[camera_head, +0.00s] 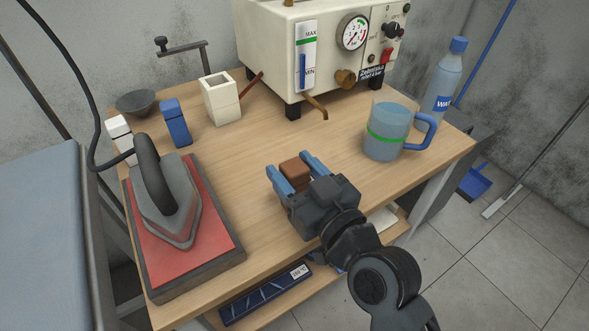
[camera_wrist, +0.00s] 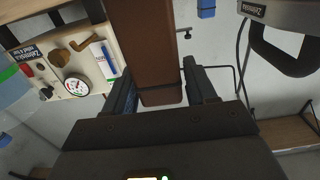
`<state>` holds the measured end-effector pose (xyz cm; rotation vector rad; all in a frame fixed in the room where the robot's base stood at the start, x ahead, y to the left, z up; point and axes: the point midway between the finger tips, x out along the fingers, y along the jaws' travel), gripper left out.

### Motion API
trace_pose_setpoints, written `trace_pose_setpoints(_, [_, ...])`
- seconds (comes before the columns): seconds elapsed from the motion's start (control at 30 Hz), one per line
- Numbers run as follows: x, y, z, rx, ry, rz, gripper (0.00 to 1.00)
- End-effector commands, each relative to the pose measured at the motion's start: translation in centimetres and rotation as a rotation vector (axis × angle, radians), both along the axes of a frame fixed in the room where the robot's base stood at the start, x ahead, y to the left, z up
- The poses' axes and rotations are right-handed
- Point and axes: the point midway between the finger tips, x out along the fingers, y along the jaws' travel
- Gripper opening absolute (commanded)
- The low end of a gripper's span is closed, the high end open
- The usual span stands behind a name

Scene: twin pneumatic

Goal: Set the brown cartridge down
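The brown cartridge (camera_head: 296,170) is between the two blue fingers of my gripper (camera_head: 296,173), over the front right part of the table. Both fingers lie against its sides, so the gripper looks shut on it. In the wrist view, which is upside down, the cartridge (camera_wrist: 145,45) runs from between the fingers (camera_wrist: 162,92) out of the top edge. It looks upright, with its upper end in the grip. Its lower end is hidden in the head view, so I cannot tell whether it touches the table.
The wooden table (camera_head: 262,222) is clear left of my gripper. An iron (camera_head: 172,205) on a red pad stands left. A blue block (camera_head: 176,122), white holder (camera_head: 222,105) and cream machine (camera_head: 275,50) stand behind. A jug (camera_head: 386,145) and bottle (camera_head: 440,82) stand right.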

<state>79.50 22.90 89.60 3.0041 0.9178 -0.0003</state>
Motion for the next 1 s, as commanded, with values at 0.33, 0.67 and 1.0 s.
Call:
trace_pose_setpoints(0.33, [0.0,0.0,0.0,0.000,0.000,0.000,0.72])
trace_pose_setpoints(0.67, [-2.2,-1.5,0.0,0.001,0.003,-0.001,0.72])
trace_pose_setpoints(1.0, [-7.8,-5.2,0.0,-0.002,0.002,0.001,0.72])
